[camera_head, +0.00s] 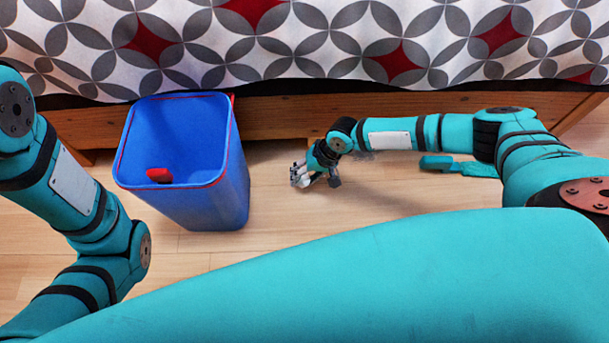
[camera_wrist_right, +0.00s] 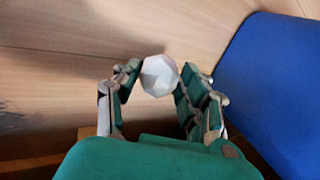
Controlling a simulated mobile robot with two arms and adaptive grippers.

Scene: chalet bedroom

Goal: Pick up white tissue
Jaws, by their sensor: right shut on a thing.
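The white tissue (camera_wrist_right: 159,75) is a small crumpled, faceted ball between the fingertips of my right gripper in the right wrist view. My right gripper (camera_wrist_right: 157,88) is shut on it, with a finger on each side. In the head view my right gripper (camera_head: 304,177) is low over the floor, just right of the blue bin, and the tissue (camera_head: 306,183) shows as a small white patch partly hidden by the fingers. My left arm comes in at the left of the head view, but its gripper is out of view.
A blue bin (camera_head: 240,190) with a red rim stands open on the wooden floor, a red thing (camera_head: 159,175) inside it. It also shows in the right wrist view (camera_wrist_right: 275,75). Behind is a bed with a patterned cover (camera_head: 300,45) and wooden frame (camera_head: 290,117).

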